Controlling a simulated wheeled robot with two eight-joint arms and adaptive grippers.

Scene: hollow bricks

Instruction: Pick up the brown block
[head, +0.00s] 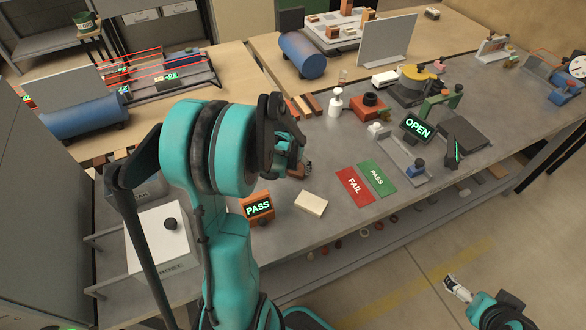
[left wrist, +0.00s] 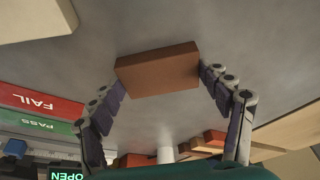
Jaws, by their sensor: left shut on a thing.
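The brown block (left wrist: 158,70) sits crosswise between the fingertips of my left gripper (left wrist: 160,82) in the left wrist view. The fingertips meet its two ends, so the gripper is shut on it. In the head view my left gripper (head: 297,165) is over the grey worktable (head: 330,232), and its wrist hides most of the block. I cannot tell whether the block is clear of the tabletop. My right gripper (head: 458,289) is low at the bottom right, away from the table; its finger state is unclear.
A cream block (head: 311,203) lies near an orange PASS display (head: 258,208). A red FAIL mat (head: 355,187) and a green PASS mat (head: 376,178) lie to its right. An OPEN display (head: 417,127) and a white bottle (head: 335,103) stand farther back.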

